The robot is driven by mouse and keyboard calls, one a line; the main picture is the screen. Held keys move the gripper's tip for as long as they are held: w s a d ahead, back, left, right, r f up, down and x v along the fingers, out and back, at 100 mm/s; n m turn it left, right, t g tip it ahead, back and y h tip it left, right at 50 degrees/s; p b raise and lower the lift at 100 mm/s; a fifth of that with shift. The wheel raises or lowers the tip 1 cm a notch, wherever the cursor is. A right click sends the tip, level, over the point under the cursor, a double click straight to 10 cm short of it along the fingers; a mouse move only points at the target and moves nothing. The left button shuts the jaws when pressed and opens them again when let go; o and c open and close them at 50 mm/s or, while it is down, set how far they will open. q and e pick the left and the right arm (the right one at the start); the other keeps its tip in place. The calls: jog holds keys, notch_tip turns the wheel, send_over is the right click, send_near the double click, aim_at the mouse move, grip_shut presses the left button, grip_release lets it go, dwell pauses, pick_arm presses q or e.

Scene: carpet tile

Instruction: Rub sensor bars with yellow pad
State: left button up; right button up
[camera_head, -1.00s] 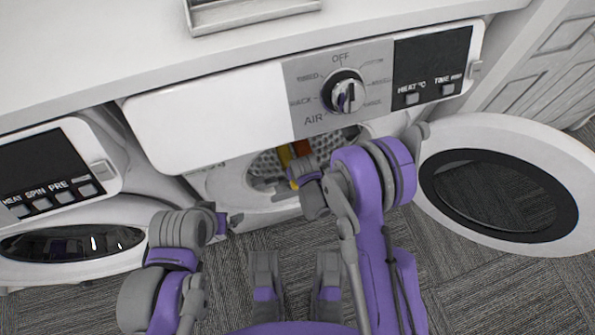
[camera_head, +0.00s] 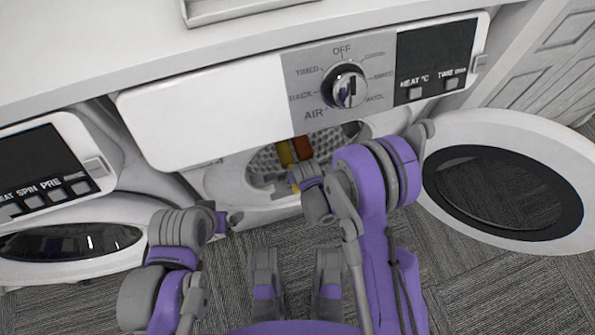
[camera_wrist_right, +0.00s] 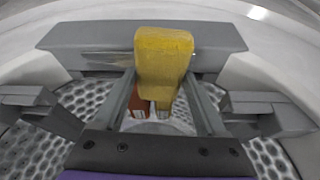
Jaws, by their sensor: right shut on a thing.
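The yellow pad (camera_wrist_right: 163,60) is between the fingers of my right gripper (camera_wrist_right: 163,85) in the right wrist view. A bit of yellow (camera_head: 296,187), likely the pad, shows beside my right gripper (camera_head: 278,187) at the dryer opening in the head view. Behind the pad is a grey crosspiece (camera_wrist_right: 90,38) with a shiny metal strip (camera_wrist_right: 108,57), likely a sensor bar, partly hidden by the pad. I cannot tell whether the pad touches it. My left gripper (camera_head: 232,220) is outside, in front of the machine; its finger opening is unclear.
A yellow item (camera_head: 284,153) and an orange-brown item (camera_head: 302,149) are in the perforated drum (camera_head: 265,160). The round door (camera_head: 510,185) stands open at right. The control panel (camera_head: 345,85) overhangs the opening. A second machine (camera_head: 60,170) is at left.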

jog(key=shift+s+d, duration=0.2)
jog(key=shift+s, duration=0.35)
jog(key=shift+s+d, duration=0.15)
jog(key=shift+s, duration=0.35)
jog(key=shift+f+b, duration=0.1)
jog(key=shift+b, duration=0.45)
jog(key=shift+w+a+f, duration=0.1)
jog(key=shift+w+a, duration=0.2)
jog(key=shift+w, duration=0.55)
jog(key=shift+w+a, duration=0.25)
jog(key=shift+w, duration=0.8)
jog(key=shift+c, duration=0.7)
jog(key=shift+w+d+b, duration=0.15)
jog(key=shift+w+d, duration=0.1)
jog(key=shift+d, duration=0.45)
jog(key=shift+w+d+b, duration=0.15)
jog(key=shift+w+d, duration=0.05)
jog(key=shift+d, duration=0.5)
jog(key=shift+s+d+b, duration=0.2)
jog(key=shift+s+d, duration=0.1)
jog(key=shift+s, duration=0.65)
jog(key=shift+s+d+b, duration=0.15)
jog(key=shift+s+d, duration=0.1)
jog(key=shift+s, duration=0.7)
jog(key=shift+b, duration=0.3)
